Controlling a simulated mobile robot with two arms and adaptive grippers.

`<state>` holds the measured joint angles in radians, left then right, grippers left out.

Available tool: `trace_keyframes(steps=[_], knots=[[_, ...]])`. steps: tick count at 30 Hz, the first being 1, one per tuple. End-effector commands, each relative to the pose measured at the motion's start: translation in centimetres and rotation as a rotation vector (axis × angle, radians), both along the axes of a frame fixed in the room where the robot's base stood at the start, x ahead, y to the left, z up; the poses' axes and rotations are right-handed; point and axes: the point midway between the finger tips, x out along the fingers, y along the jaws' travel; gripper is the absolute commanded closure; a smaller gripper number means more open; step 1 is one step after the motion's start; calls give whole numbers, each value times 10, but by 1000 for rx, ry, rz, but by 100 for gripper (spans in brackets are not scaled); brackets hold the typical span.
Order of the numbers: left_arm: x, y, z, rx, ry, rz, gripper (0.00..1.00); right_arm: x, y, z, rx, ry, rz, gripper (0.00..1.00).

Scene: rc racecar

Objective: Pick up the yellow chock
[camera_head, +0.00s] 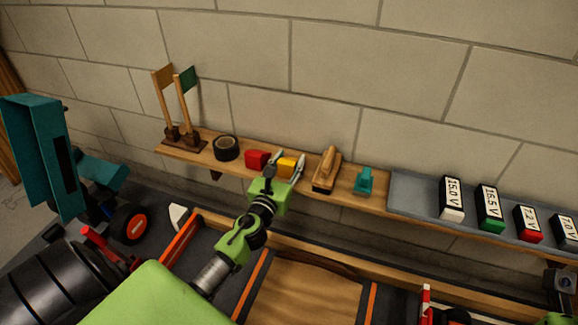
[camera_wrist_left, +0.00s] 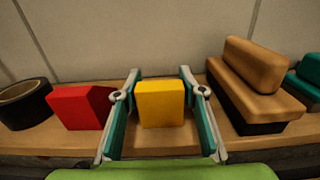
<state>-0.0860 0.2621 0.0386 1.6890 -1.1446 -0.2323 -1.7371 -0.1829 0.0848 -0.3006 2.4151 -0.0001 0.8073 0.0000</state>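The yellow chock (camera_head: 287,164) sits on the narrow wooden wall shelf, just right of a red chock (camera_head: 257,160). In the left wrist view the yellow chock (camera_wrist_left: 161,104) stands in the middle, between the two fingers of my left gripper (camera_wrist_left: 160,112). The gripper is open, with one finger on each side and a narrow gap showing beside the chock. In the head view my left gripper (camera_head: 284,172) reaches up to the shelf and partly covers the chock. At the lower right edge, part of my right arm (camera_head: 558,318) shows; its finger state is unclear.
On the shelf (camera_head: 345,193), a roll of black tape (camera_head: 226,148) and two flags stand left. A wooden-handled brush (camera_head: 327,168) and a teal item (camera_head: 365,180) stand right. In the left wrist view the red chock (camera_wrist_left: 80,107) is close beside the left finger.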

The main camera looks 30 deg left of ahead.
Motion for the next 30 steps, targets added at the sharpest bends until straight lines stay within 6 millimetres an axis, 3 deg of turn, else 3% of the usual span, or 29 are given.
trace_keyframes(steps=[1, 3, 17, 26, 29, 30], knots=[[0, 0, 0, 0, 0, 0, 80, 0, 0, 0, 2, 0, 0, 60], [0, 0, 0, 0, 0, 0, 90, 0, -1, 0, 4, 0, 0, 60], [0, 0, 7, 0, -1, 0, 90, -1, -2, 1, 8, 11, -2, 60], [-1, 0, 42, 1, -1, -1, 90, -5, -3, -7, 7, 107, 5, 60], [-21, 0, 63, 4, 2, -2, 90, -5, -3, 16, 7, 95, 4, 60], [-28, 0, 71, 4, 2, -2, 90, 3, -1, 20, -4, 130, 2, 60]])
